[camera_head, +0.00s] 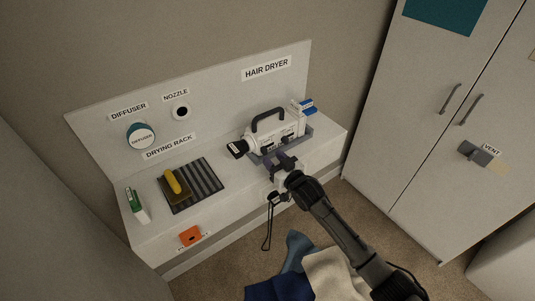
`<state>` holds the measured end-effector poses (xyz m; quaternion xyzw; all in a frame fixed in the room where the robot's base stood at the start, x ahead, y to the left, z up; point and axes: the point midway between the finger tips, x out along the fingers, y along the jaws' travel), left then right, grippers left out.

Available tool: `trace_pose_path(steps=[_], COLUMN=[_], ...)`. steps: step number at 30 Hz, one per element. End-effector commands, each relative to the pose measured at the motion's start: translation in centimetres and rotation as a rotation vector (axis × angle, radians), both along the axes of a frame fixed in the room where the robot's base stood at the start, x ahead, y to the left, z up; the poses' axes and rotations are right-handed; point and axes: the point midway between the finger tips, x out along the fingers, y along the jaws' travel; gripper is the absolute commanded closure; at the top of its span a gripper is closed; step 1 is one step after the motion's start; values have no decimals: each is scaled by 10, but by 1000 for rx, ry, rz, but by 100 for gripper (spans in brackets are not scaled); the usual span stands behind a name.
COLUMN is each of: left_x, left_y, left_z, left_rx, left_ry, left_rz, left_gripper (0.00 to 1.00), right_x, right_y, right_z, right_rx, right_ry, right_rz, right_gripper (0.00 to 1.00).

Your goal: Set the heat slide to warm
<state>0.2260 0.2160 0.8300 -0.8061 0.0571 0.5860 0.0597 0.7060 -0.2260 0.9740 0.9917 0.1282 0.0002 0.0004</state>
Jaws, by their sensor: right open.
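The white hair dryer (262,136) lies in a grey cradle (308,137) on the white counter, under the HAIR DRYER sign (266,68). It has a dark handle on top and a black nozzle end at the left. Small dark marks show on its near side, but the heat slide and its setting are too small to make out. My right gripper (283,161) is open, just in front of the dryer's near side. I cannot tell whether it touches the dryer. It hides part of the cradle's front edge. My left gripper is not in view.
A striped drying rack (205,180) holds a yellow item (173,182). A diffuser (140,136) and nozzle (181,112) sit on the back panel. An orange item (190,236) is on the counter front. Cloths (333,274) lie on the floor. Cabinets (420,130) stand at right.

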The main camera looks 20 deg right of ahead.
Motion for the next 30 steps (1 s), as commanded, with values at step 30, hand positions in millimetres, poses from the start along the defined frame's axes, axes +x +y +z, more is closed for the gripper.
trace_pose_path(steps=[30], left_x=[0], left_y=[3], left_z=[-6], left_rx=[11], left_ry=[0], left_rz=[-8], left_gripper=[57], right_x=[36], right_y=[10], right_z=[0], right_rx=[1], right_ry=[0], right_rz=[0], right_gripper=[80])
